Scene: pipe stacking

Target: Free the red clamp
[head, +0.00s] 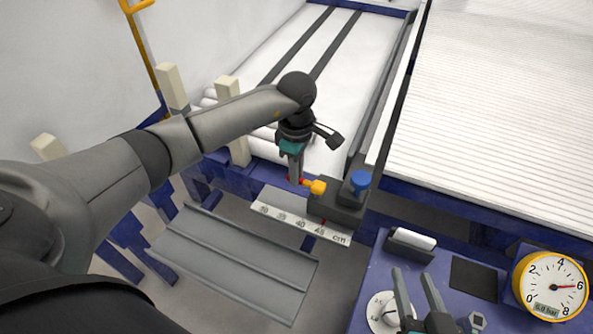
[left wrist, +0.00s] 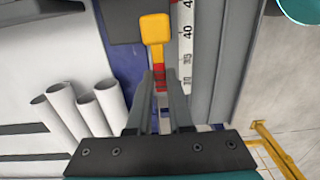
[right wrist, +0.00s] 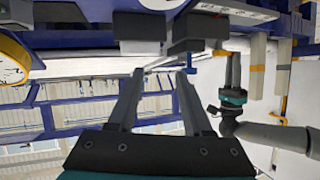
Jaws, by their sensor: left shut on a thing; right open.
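The red clamp (head: 301,181) shows as a small red piece with a yellow-orange end (head: 317,187), beside a dark block at the ruler's back edge. In the left wrist view its red part (left wrist: 159,84) lies between my finger tips, and the yellow end (left wrist: 155,28) points away from the gripper. My left gripper (head: 294,178) reaches down onto it and is shut on the red part; the fingers hide some of it. My right gripper (head: 412,273) is open and empty above the blue side table; its spread fingers also show in the right wrist view (right wrist: 160,74).
The dark block (head: 336,206) carries a blue knob (head: 360,180). A ruler (head: 300,221) runs in front, above a grey tray (head: 235,262). White pipes (left wrist: 80,106) lie beside the clamp. The side table holds a white piece in a dark holder (head: 411,246) and a gauge (head: 551,286).

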